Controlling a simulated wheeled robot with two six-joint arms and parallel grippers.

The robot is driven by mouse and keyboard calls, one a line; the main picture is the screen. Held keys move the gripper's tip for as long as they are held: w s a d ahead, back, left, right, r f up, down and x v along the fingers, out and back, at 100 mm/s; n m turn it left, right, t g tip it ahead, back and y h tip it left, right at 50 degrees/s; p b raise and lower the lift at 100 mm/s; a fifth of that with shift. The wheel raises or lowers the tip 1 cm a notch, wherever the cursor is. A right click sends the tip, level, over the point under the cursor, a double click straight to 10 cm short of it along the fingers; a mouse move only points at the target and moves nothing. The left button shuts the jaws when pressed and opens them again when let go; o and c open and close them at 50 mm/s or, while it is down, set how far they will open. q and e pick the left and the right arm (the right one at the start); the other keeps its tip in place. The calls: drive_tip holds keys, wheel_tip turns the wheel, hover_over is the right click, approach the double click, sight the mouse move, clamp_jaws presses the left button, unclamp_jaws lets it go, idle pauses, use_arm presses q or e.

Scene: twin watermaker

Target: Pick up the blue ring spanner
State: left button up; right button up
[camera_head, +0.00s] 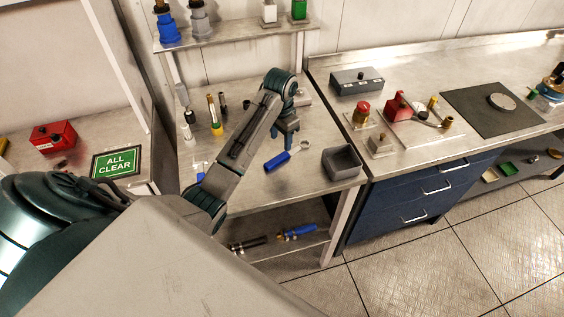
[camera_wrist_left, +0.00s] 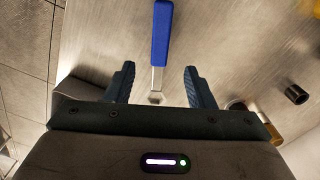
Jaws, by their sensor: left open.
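The blue ring spanner (camera_head: 278,161) lies flat on the metal bench, its blue handle toward the left and its silver ring end toward the right. In the left wrist view the spanner (camera_wrist_left: 161,38) runs down from the top edge, with its ring end low between my fingers. My left gripper (camera_head: 287,140) is above the bench over the spanner, fingers pointing down. In the left wrist view my gripper (camera_wrist_left: 159,72) is open, one finger on each side of the spanner's metal shank, with nothing held. My right gripper is not in view.
A grey open box (camera_head: 342,161) stands right of the spanner, near the bench edge. Several upright tools stand at the left rear, including a yellow one (camera_head: 214,117). A blue-handled item (camera_head: 297,232) lies on the lower shelf. A dark cylinder (camera_wrist_left: 296,95) shows in the wrist view.

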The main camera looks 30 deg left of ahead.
sight(282, 156)
use_arm(q)
wheel_tip(282, 156, down, 2)
drive_tip(key=shift+f, duration=0.25)
drive_tip(key=shift+f+p, duration=0.25)
drive_tip(key=shift+p, duration=0.3)
drive_tip(key=f+p, duration=0.1)
drive_tip(key=f, duration=0.1)
drive_tip(key=f+p, duration=0.1)
drive_tip(key=f, duration=0.1)
drive_tip(key=shift+w+d+f, duration=0.1)
drive_tip(key=shift+w, duration=0.1)
drive_tip(key=shift+f, duration=0.35)
drive_tip(key=shift+r, duration=0.1)
clamp_jaws()
